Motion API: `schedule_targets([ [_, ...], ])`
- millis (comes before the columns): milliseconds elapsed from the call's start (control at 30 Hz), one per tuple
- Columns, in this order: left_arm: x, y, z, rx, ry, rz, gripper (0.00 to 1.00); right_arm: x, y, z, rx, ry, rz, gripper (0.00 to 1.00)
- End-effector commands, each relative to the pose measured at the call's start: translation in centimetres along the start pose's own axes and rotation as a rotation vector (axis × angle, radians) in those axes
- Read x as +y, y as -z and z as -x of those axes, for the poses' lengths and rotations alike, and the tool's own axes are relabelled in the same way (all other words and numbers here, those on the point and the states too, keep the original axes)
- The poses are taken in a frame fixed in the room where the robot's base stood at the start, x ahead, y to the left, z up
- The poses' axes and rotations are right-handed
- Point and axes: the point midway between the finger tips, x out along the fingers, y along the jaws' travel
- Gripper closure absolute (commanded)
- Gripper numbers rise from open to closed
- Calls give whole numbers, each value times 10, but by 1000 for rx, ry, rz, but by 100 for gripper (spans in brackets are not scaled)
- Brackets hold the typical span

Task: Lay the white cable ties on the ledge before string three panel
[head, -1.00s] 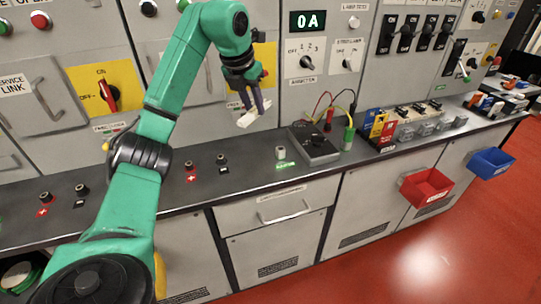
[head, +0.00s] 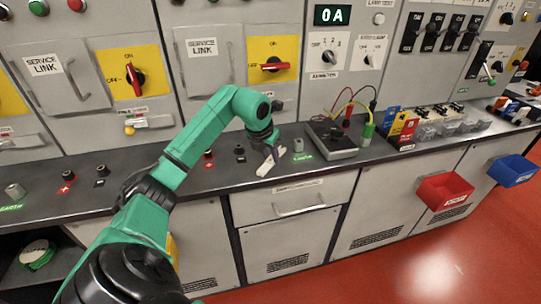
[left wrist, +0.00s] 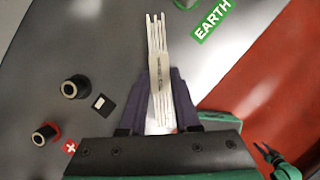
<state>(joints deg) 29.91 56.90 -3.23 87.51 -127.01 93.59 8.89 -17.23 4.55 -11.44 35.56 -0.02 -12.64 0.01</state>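My left gripper (head: 266,150) is shut on a bundle of thin white cable ties (head: 271,162) with a pale printed band. In the left wrist view the cable ties (left wrist: 158,72) lie between the two dark fingers (left wrist: 160,105) and stick out past the tips. The gripper points down near the front edge of the dark grey ledge (head: 215,176), left of the grey EARTH socket. I cannot tell whether the ties touch the ledge.
Black and red sockets (left wrist: 74,87) stand on the ledge left of the ties. The EARTH socket (head: 298,145) and a grey meter box (head: 331,140) with leads stand to the right. Red (head: 444,190) and blue bins hang at the front. Panels with yellow switch plates (head: 272,62) rise behind.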

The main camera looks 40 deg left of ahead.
Motion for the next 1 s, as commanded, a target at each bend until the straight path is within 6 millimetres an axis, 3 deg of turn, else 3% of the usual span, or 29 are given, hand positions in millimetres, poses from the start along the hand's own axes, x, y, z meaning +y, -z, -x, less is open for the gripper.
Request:
schedule_targets([
  [33, 0, 0, 0, 1, 0, 0, 51, 0, 0, 0, 0, 0, 0, 50],
  [67, 0, 0, 0, 1, 0, 0, 40, 0, 0, 0, 0, 0, 0, 50],
  [467, 1, 0, 8, 0, -2, 1, 40, 0, 0, -1, 1, 0, 0, 50],
  [567, 1, -1, 27, -3, -4, -1, 40, 0, 0, -4, 1, 0, 0, 50],
  [800, 1, -1, 94, -4, -3, 0, 40, 0, 0, -4, 1, 0, 0, 50],
  [1000, 0, 0, 120, 1, -1, 1, 40, 0, 0, -2, 1, 0, 0, 50],
])
